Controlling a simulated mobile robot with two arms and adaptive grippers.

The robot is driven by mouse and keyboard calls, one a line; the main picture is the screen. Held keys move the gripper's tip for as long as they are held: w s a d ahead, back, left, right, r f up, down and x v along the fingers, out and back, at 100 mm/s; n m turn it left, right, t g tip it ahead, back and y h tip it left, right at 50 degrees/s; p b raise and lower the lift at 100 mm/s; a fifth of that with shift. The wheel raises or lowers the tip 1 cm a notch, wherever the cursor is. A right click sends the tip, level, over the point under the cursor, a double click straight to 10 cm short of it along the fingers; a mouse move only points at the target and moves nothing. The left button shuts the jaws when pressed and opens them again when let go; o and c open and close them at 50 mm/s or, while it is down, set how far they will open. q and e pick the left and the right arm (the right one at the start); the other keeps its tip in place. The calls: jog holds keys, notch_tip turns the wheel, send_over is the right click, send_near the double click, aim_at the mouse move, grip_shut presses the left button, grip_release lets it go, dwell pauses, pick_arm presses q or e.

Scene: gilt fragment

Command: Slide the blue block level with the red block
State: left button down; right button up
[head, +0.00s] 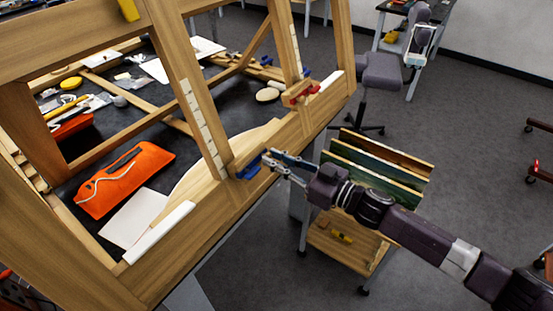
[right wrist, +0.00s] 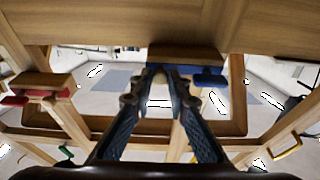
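The blue block (head: 247,172), a wooden piece with blue parts, sits on the near beam of the large wooden frame (head: 240,203), by the foot of an upright. The red block (head: 300,93) sits farther up and right along that beam, so the two are not level. In the right wrist view the blue part (right wrist: 208,77) shows right of the fingertips and the red block (right wrist: 40,92) at left. My right gripper (head: 272,159) is at the blue block; its fingertips (right wrist: 163,76) flank a tan bit. I cannot tell whether they clamp it. My left gripper is not in view.
Uprights of the frame (head: 187,85) rise on both sides of the blue block. An orange pouch (head: 125,178) lies inside the frame. Below my right arm stands a cart with upright panels (head: 375,170). A grey stool (head: 381,72) stands behind. Open floor lies to the right.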

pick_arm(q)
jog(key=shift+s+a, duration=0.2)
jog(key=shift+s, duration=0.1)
pick_arm(e)
grip_shut()
jog(key=shift+r, duration=0.1)
